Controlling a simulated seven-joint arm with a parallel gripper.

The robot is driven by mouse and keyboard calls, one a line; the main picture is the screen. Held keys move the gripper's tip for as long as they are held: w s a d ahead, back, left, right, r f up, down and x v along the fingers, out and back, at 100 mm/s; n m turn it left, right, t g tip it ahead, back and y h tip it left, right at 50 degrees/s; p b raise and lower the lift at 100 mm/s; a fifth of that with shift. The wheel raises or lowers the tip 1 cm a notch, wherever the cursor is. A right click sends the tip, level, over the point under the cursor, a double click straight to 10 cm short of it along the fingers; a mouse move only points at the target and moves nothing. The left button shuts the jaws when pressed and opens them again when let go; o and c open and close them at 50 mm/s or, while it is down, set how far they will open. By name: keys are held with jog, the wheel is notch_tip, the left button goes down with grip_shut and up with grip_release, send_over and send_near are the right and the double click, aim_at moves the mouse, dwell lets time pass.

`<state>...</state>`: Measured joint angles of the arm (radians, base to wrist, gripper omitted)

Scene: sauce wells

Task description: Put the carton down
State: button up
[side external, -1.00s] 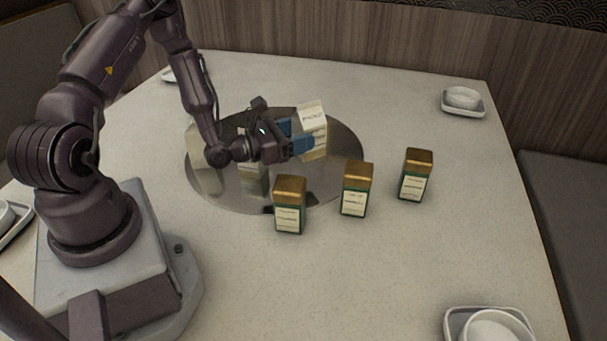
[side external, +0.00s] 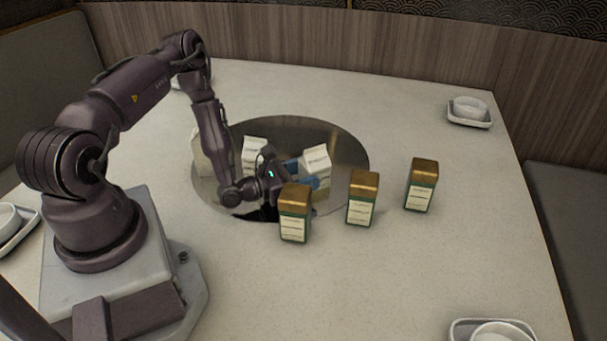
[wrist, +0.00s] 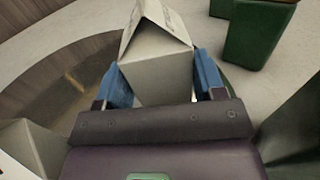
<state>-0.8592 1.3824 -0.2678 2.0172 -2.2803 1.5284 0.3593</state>
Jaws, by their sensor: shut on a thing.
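A white gable-top carton (side external: 316,160) is between the blue fingers of my gripper (side external: 303,175), over the right part of a round reflective metal disc (side external: 345,152). It looks roughly upright in the side view. In the wrist view, the blue fingers of my gripper (wrist: 162,82) press on both sides of the carton (wrist: 155,60). The fingers and a reflection obscure the carton's lower part, so I cannot tell whether it touches the disc.
Two other white cartons (side external: 254,150) (side external: 203,160) stand on the disc to the left. Three green containers with gold lids (side external: 294,215) (side external: 362,200) (side external: 421,187) stand in a row, the nearest close to my gripper. White bowls on dishes (side external: 470,107) sit near the table's edges.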

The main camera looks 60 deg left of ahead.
jog(key=o, duration=1)
jog(key=shift+f, duration=0.1)
jog(key=shift+s, duration=0.25)
jog(key=s, duration=0.7)
jog(key=s+a, duration=0.1)
jog(key=s, duration=0.3)
jog(key=shift+s, duration=0.25)
